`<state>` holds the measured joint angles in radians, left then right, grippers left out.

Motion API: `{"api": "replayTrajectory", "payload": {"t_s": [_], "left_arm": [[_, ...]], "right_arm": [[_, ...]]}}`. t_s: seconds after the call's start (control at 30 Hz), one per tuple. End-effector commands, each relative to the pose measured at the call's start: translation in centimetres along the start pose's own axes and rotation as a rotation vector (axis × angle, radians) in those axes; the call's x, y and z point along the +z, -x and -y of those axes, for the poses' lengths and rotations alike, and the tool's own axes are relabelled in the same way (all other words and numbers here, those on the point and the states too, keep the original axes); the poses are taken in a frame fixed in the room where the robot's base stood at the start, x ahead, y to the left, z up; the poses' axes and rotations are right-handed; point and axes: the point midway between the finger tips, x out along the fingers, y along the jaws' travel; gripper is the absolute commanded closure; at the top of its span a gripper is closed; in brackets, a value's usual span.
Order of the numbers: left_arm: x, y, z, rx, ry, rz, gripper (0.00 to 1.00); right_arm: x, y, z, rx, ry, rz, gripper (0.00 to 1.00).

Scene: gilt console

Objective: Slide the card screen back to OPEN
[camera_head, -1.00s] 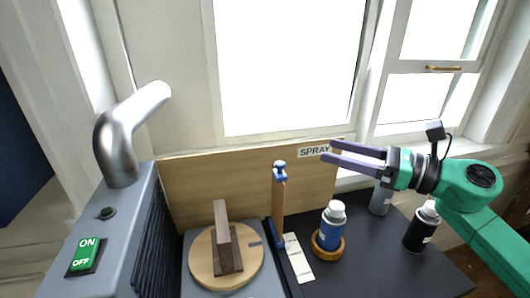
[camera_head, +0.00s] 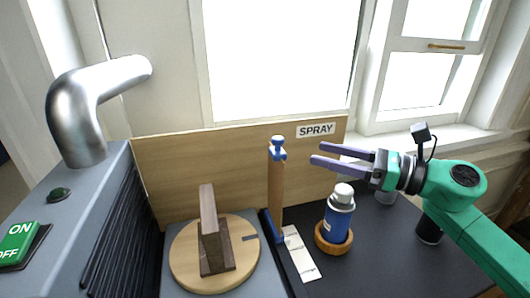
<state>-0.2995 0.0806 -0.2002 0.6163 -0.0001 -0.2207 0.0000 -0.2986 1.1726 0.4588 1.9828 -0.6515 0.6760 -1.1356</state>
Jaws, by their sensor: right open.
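The card screen (camera_head: 276,192) is a narrow upright brown board seen nearly edge-on, with a blue knob (camera_head: 277,148) on top and a blue foot. It stands between the turntable and the spray can. A white label strip (camera_head: 301,255) lies on the bench to the right of its foot; its lettering is too small to read. My right gripper (camera_head: 317,154) is open and empty, its two purple fingers pointing left. The fingertips are to the right of the blue knob, at about its height in the picture, and apart from it. My left gripper is not in view.
A blue spray can (camera_head: 337,220) stands in a wooden ring below my right gripper. A round wooden turntable (camera_head: 184,265) bears a dark wooden piece (camera_head: 215,245). A wooden back panel carries a SPRAY sign (camera_head: 316,130). A metal duct (camera_head: 80,110) and a green ON/OFF switch (camera_head: 17,243) are at left.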

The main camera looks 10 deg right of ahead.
Motion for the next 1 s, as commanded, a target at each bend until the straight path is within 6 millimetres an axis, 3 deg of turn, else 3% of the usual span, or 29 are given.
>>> {"api": "replayTrajectory", "payload": {"t_s": [0.47,0.8,1.0], "left_arm": [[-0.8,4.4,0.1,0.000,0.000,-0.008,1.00],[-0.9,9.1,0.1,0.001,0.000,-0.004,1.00],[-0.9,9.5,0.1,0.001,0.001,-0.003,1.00]], "right_arm": [[1.2,-6.0,0.1,-0.002,0.002,0.005,0.36],[1.2,-12.6,0.1,-0.002,-0.001,0.005,0.36],[0.4,-14.4,0.0,0.000,0.002,-0.001,0.36]]}}
